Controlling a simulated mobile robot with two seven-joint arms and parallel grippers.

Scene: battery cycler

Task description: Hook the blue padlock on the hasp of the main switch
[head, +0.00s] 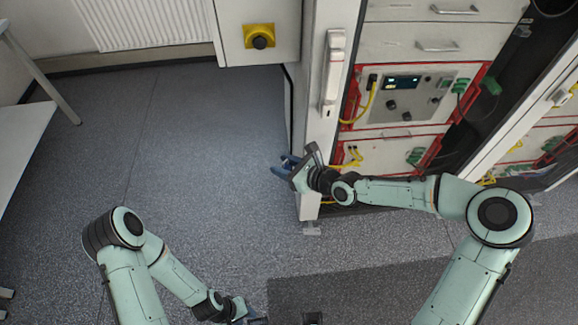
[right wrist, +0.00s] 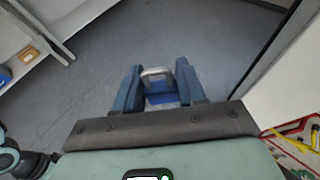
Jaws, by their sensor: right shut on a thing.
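The main switch (head: 259,37) is a yellow plate with a black knob on a pale panel at the top of the head view. Its hasp is too small to make out. My right gripper (head: 282,165) is beside the open cabinet's left edge, below and right of the switch and apart from it. In the right wrist view, my right gripper (right wrist: 160,88) is shut on the blue padlock (right wrist: 161,97). The grey shackle (right wrist: 157,73) points away from the palm. My left gripper (head: 252,319) is low at the bottom edge, its fingers mostly cut off.
A tall white cabinet door edge with a handle (head: 333,75) stands just beside my right gripper. The cabinet holds drawers and a red-framed instrument panel (head: 405,95) with yellow cables. A radiator (head: 145,20) is at the back left. The grey floor (head: 190,140) between is clear.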

